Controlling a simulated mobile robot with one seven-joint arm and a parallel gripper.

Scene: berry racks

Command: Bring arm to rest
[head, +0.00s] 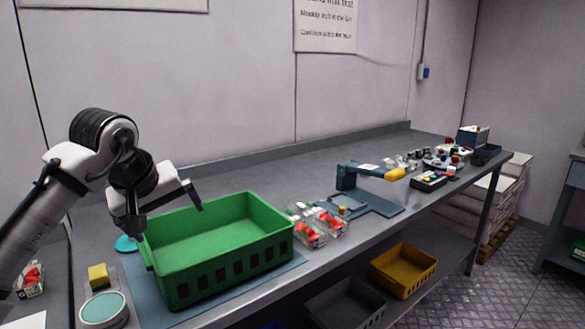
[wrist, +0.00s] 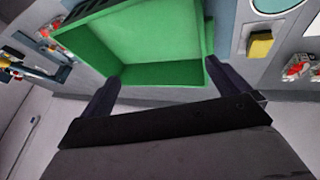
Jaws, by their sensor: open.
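My arm reaches in from the left in the head view, with my gripper (head: 168,214) above the left part of a green crate (head: 215,275). The gripper is open, with its fingers wide apart and nothing between them. In the wrist view my gripper (wrist: 160,81) shows both dark fingers in front of the crate (wrist: 135,83). The visible inside of the crate looks empty. I cannot tell whether the fingers touch its rim.
The crate stands on a blue mat (head: 262,283) on a long grey bench. Clear punnets with red berries (head: 308,226) and a blue-grey stand (head: 375,203) are to its right. A yellow sponge (head: 98,275) and round teal-topped scale (head: 104,308) are left. A yellow bin (head: 403,270) sits below.

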